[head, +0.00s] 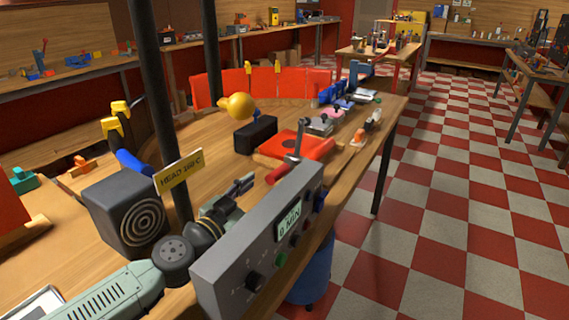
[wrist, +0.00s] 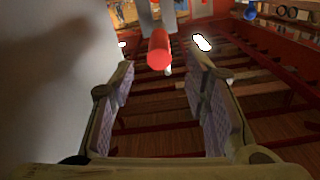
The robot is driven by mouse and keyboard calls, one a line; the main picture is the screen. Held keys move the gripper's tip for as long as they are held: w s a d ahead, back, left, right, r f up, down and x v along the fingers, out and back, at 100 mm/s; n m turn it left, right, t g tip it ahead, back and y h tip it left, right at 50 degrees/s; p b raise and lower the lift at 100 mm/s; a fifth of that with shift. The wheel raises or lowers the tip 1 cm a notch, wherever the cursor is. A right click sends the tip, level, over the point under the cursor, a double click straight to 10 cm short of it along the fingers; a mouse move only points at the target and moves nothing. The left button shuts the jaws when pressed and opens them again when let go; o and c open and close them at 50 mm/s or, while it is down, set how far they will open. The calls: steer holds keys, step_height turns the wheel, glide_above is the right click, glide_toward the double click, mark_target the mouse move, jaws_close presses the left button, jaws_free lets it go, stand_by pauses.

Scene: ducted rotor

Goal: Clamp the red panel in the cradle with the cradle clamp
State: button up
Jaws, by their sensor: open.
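A flat red panel (head: 292,147) with a dark round mark lies on the bench in the head view. A grey metal lever (head: 300,137) with a red handle (head: 277,175), which looks like the cradle clamp, stands at its near side. The lever is upright and the handle sticks out toward my gripper. I cannot make out the cradle apart from the panel. My gripper (head: 243,185) is open and empty, a little left of the handle. In the wrist view, a red cylinder (wrist: 159,50), apparently this handle, shows end-on beyond and between my fingertips (wrist: 163,72).
A grey control box (head: 260,235) stands close to the right of my gripper. A dark speaker-like box (head: 125,212) and a post with a yellow sign (head: 179,172) are at its left.

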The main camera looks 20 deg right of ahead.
mark_target(282, 170)
steer(key=p+x, duration=0.3)
steer(key=x, duration=0.6)
steer(key=shift+d, duration=0.15)
steer(key=shift+w+d, duration=0.45)
steer(key=shift+d, duration=0.05)
steer(key=shift+c, duration=0.4)
jaws_close()
